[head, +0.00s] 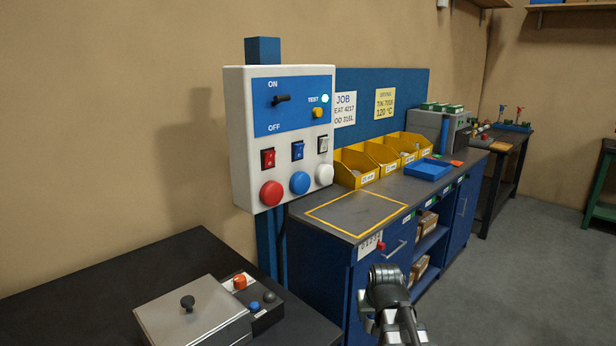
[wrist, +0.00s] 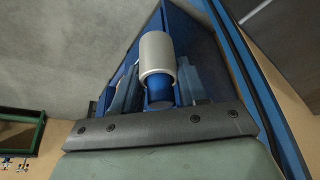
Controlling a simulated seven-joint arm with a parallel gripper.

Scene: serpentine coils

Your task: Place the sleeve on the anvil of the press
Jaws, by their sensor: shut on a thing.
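The sleeve (wrist: 157,52), a short silver-grey cylinder with an open end, is in the wrist view. It sits between the two fingers of my gripper (wrist: 158,82), which is shut on it. In the head view my arm reaches in at the lower middle, in front of the blue bench, and the sleeve cannot be made out there. I cannot make out the press or its anvil in either view.
A control box (head: 280,138) with switches and buttons stands at the left of the blue bench (head: 410,198). Yellow bins (head: 358,168) and a blue tray (head: 428,170) are on the bench. A yellow-outlined area on its top is clear. A lidded box (head: 190,318) sits front left.

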